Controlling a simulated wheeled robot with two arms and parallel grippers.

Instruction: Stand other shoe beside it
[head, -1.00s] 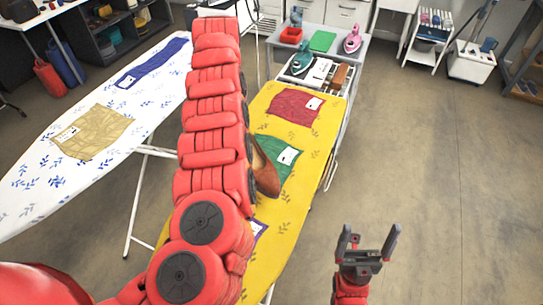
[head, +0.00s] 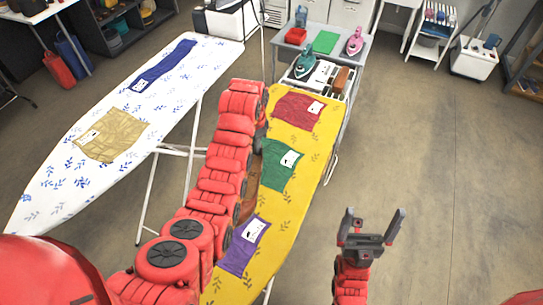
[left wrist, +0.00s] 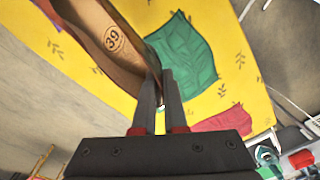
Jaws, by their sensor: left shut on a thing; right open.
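My left gripper (left wrist: 160,100) is shut on a brown shoe (left wrist: 95,35), marked 39, in the left wrist view. The shoe is held at a slant over the yellow ironing board (left wrist: 225,30). In the head view my red left arm hides most of this shoe (head: 251,180) and the gripper. My right gripper (head: 371,228) is open and empty, over the floor right of the board. A brown object (head: 341,79) lies at the board's far end, too small to tell whether it is a shoe.
Red (head: 298,110), green (head: 281,163) and purple (head: 243,247) cloths lie on the yellow board. A teal iron (head: 305,63) stands beyond its far end. A white patterned board (head: 60,165) with tan and blue cloths is left.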

